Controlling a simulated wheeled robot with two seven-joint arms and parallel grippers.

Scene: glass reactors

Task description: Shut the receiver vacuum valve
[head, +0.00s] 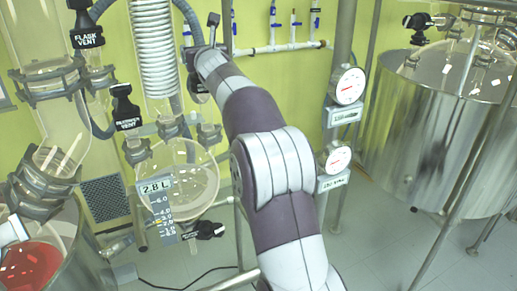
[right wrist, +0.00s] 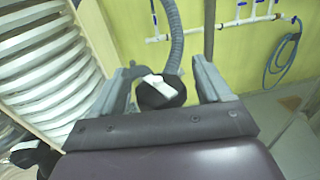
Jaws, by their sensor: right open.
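In the right wrist view a round black valve knob (right wrist: 160,93) with a white tilted mark shows between the two fingers of my right gripper (right wrist: 163,72). The fingers are apart, one on each side of it; I cannot tell whether they touch it. No label is legible on it, so I cannot confirm it is the receiver vacuum valve. In the head view my right arm reaches up to the condenser coil (head: 155,45), and its wrist hides what lies behind it. The round glass receiver (head: 190,180) marked 2.8 L hangs below.
Black valves labelled flask vent (head: 88,37) and, blurrily, receiver vent (head: 127,123) stand left of the coil. Two dial gauges (head: 347,86) are on a post right of my arm. A steel vessel (head: 425,130) stands further right. Blue taps (head: 295,18) line the wall.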

